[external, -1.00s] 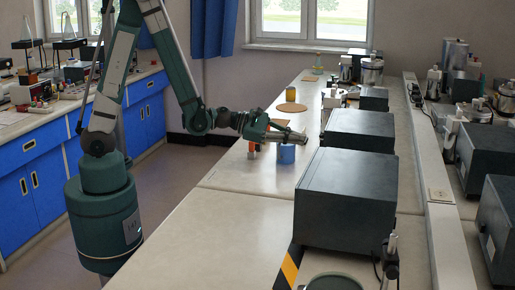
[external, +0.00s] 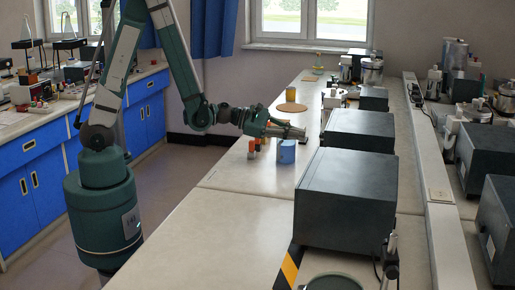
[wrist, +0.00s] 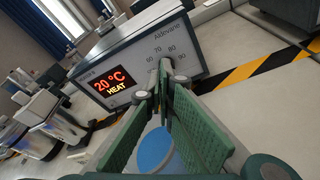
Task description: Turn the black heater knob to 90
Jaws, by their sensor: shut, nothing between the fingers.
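The heater is a dark box with a light front panel (wrist: 198,55). Its red display (wrist: 110,82) reads 20 °C HEAT. Printed numbers, including 60, 70, 80 and 90, curve around the dial area above my fingertips. In the external view the heater (external: 358,130) shows only its dark casing, with its front turned away. My gripper (wrist: 163,88) is shut, with green fingers together and tips at the dial area. In the external view my gripper (external: 303,133) points right at the heater's front.
A blue cylinder (external: 286,152) stands just below my gripper; its round blue top (wrist: 155,152) shows between the fingers. Small orange and red pieces (external: 255,147) stand left of it. A larger dark box (external: 345,198) is nearer the camera. The near-left bench is clear.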

